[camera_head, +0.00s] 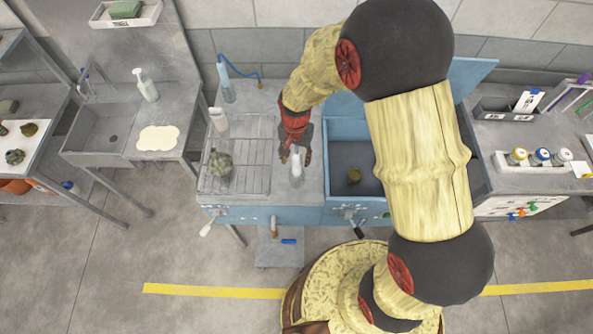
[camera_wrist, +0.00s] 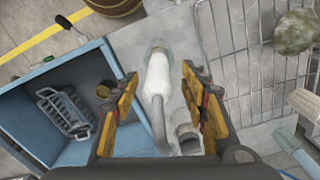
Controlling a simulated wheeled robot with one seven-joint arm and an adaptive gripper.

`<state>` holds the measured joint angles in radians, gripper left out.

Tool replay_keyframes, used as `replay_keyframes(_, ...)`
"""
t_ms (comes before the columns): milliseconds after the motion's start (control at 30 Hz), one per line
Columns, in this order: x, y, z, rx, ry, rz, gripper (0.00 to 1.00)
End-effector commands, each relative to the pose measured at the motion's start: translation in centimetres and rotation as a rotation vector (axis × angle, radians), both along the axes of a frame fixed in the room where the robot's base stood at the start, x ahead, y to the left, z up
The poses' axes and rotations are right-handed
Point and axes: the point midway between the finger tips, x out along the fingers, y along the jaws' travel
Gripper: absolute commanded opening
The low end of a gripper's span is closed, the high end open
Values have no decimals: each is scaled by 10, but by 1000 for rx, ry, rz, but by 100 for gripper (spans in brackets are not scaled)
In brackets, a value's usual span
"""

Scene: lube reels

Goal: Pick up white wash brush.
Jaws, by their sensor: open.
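A white object with a grey curved handle, which looks like the white wash brush (camera_wrist: 157,75), stands between my jaws in the wrist view. In the head view the white wash brush (camera_head: 297,165) is on the grey counter, just right of the wire rack. My gripper (camera_head: 295,153) points down over it, with its red and dark fingers open. In the wrist view my gripper (camera_wrist: 160,78) has one yellow finger on each side of the brush, with gaps visible on both sides. The brush's lower end is partly hidden by its own body.
A blue basin (camera_head: 350,155) holding a small brown item lies right of the brush. The wire rack (camera_head: 250,160) with a grey-green lump (camera_head: 219,164) is to the left.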

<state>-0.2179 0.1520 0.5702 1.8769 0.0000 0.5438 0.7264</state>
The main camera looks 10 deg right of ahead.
Motion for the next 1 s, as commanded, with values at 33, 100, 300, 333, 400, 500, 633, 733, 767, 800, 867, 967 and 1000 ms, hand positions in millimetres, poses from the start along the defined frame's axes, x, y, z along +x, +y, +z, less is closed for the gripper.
replay_keyframes(33, 0, 0, -5, 0, 1, 0, 44)
replay_keyframes(100, 0, -1, -12, 0, 2, 0, 44)
replay_keyframes(300, 0, -3, -40, 0, 1, 1, 44)
replay_keyframes(333, 1, -3, -44, 0, 1, 1, 44)
replay_keyframes(400, 1, -3, -49, 0, 0, 1, 44)
replay_keyframes(500, 0, -3, -52, 0, 0, 1, 44)
replay_keyframes(633, 1, -3, -52, 0, -1, 1, 44)
replay_keyframes(733, 1, -3, -52, 0, -1, 1, 41)
replay_keyframes(767, 1, -3, -52, 0, -1, 1, 40)
replay_keyframes(800, 1, -3, -52, 0, -1, 1, 37)
replay_keyframes(867, 1, -3, -52, 0, -1, 1, 34)
replay_keyframes(967, 1, -3, -52, 0, -1, 1, 28)
replay_keyframes(1000, 1, -3, -52, 0, -1, 1, 26)
